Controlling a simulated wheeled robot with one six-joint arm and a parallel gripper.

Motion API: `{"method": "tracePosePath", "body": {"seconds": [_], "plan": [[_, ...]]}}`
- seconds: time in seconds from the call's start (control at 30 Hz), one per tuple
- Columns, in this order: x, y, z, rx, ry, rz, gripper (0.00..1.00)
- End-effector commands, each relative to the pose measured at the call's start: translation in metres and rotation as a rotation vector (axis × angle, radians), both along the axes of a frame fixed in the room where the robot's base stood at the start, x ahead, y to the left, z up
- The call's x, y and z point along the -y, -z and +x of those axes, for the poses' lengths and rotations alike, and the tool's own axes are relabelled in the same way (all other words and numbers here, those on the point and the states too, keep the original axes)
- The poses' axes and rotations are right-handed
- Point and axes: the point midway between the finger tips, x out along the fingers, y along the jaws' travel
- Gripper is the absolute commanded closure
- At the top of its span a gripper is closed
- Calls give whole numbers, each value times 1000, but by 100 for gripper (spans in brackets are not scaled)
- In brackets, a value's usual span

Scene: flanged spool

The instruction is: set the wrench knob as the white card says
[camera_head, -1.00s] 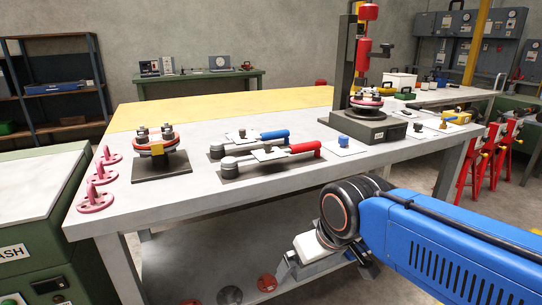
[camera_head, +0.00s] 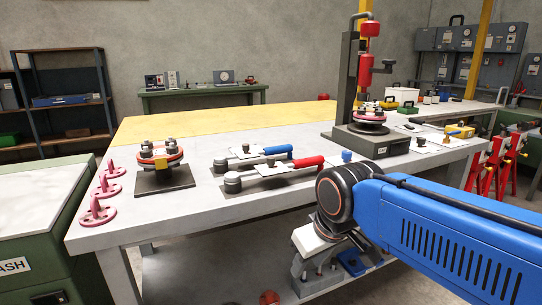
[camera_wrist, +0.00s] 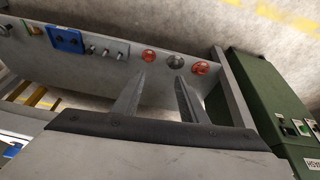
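Two long wrenches lie on the grey workbench (camera_head: 215,213) in the head view, one with a red handle (camera_head: 307,162) and one with a blue handle (camera_head: 277,150). A small dark knob (camera_head: 271,162) sits over the red-handled one, on a pale plate. A white card with a blue knob (camera_head: 346,156) is to the right; any writing is too small to read. My gripper (camera_wrist: 160,78) is open and empty in the wrist view, above the lower shelf and away from the wrenches. In the head view my arm hides part of the bench's front edge.
A flanged spool (camera_head: 161,157) stands on a dark plate at left, beside pink hooks (camera_head: 97,212). A red press (camera_head: 364,75) stands at the back right. The lower shelf holds a blue block (camera_wrist: 67,40), pegs and red discs (camera_wrist: 200,67). A green cabinet (camera_wrist: 262,95) stands alongside.

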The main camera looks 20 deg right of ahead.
Motion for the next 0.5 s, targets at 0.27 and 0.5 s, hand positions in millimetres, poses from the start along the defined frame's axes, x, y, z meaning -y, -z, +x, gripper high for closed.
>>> {"method": "tracePosePath", "body": {"seconds": [0.27,0.5], "plan": [[5,-99,69,-82,-214,-81,60],[12,-172,128,-154,-411,-137,60]]}}
